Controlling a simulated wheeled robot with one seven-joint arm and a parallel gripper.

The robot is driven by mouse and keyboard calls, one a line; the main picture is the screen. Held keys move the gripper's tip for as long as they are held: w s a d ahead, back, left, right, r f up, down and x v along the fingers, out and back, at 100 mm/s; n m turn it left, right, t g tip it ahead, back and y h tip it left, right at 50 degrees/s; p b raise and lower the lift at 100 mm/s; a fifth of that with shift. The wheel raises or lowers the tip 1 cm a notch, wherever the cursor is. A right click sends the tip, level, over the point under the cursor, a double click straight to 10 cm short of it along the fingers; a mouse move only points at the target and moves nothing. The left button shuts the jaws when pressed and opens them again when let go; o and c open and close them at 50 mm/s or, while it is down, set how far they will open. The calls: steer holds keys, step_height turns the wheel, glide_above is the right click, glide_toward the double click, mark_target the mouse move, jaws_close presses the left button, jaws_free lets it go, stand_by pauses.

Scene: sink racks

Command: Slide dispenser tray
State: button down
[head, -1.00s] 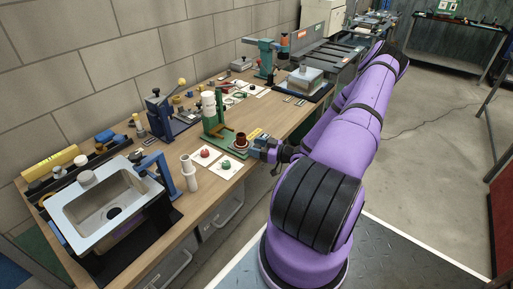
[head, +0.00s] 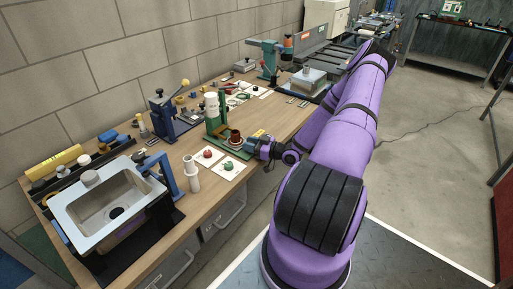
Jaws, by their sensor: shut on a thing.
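The dispenser is a green stand (head: 222,112) with a white bottle (head: 210,104) on it, on the wooden bench. Its green tray (head: 231,151) lies low at the base and carries a dark brown cup (head: 235,138) close in front of the upright. My gripper (head: 251,144) reaches in from the right at the tray's near right side. It is shut on the tray's edge; the fingertips are small and the exact contact is hard to see. A yellow label (head: 258,133) lies just behind the gripper.
White cards with a red piece (head: 208,154) and a green piece (head: 228,166) lie in front of the tray. A white stacked cylinder (head: 191,172) and a sink unit (head: 72,212) stand to the left. A blue press (head: 165,117) stands behind left.

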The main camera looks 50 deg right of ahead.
steer(key=c, duration=0.8)
jaws_free()
steer(key=v, duration=1)
steer(key=shift+s+d, duration=0.1)
steer(key=shift+s, duration=0.25)
